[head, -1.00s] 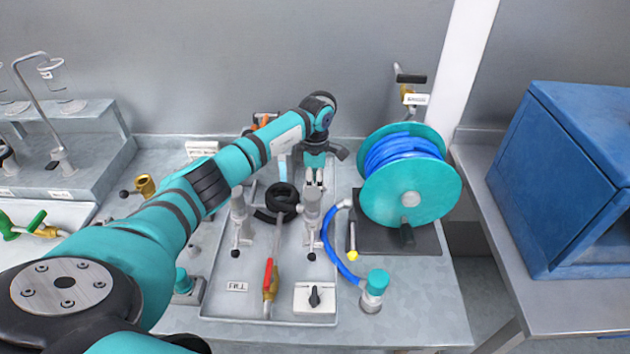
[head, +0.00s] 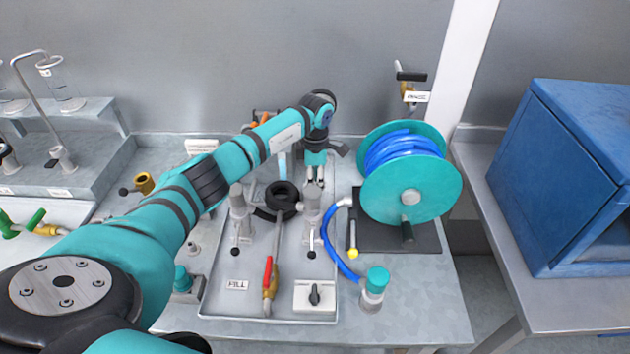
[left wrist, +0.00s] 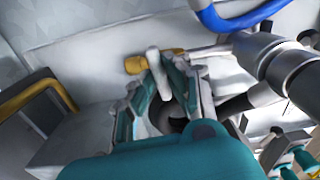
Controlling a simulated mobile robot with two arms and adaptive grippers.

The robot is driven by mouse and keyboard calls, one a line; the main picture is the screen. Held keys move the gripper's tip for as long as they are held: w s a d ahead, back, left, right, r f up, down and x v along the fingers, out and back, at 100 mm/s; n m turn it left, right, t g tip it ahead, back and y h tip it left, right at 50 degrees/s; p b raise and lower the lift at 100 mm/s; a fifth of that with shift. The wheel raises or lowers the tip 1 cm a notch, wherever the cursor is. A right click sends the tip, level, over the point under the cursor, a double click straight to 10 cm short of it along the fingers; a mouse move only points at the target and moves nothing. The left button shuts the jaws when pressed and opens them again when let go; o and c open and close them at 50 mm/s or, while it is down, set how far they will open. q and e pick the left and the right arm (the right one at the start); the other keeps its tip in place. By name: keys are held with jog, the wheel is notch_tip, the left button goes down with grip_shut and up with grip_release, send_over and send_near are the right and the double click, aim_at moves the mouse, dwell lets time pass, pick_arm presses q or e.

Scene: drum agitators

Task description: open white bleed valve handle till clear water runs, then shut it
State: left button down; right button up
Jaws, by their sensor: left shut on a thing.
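The white bleed valve handle (left wrist: 153,68) stands upright in front of brass fittings (left wrist: 135,65) in the left wrist view. My left gripper (left wrist: 162,82) has its teal fingers on either side of this handle and is shut on it. In the head view my left gripper (head: 315,178) points down at the back of the grey tray (head: 255,262), and the handle cannot be made out there. I see no running water in either view. My right gripper is out of view.
A teal reel with blue hose (head: 412,190) stands close to the right of my left gripper. A red-handled brass valve (head: 268,280) and a white switch box (head: 315,297) are at the tray's front. A blue cabinet (head: 560,180) is far right.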

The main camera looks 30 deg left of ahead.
aim_at(315, 183)
pick_arm(q)
jog(key=n+b, duration=0.1)
jog(key=n, duration=0.3)
jog(key=shift+a, duration=0.1)
jog(key=n, duration=0.3)
jog(key=shift+n, duration=0.4)
jog(key=n, duration=0.4)
jog(key=shift+r, duration=0.1)
jog(key=shift+n, duration=2)
jog(key=shift+w, duration=0.1)
jog(key=c, duration=1.3)
grip_release()
jog(key=shift+c, duration=0.2)
notch_tip(315, 183, up, 12)
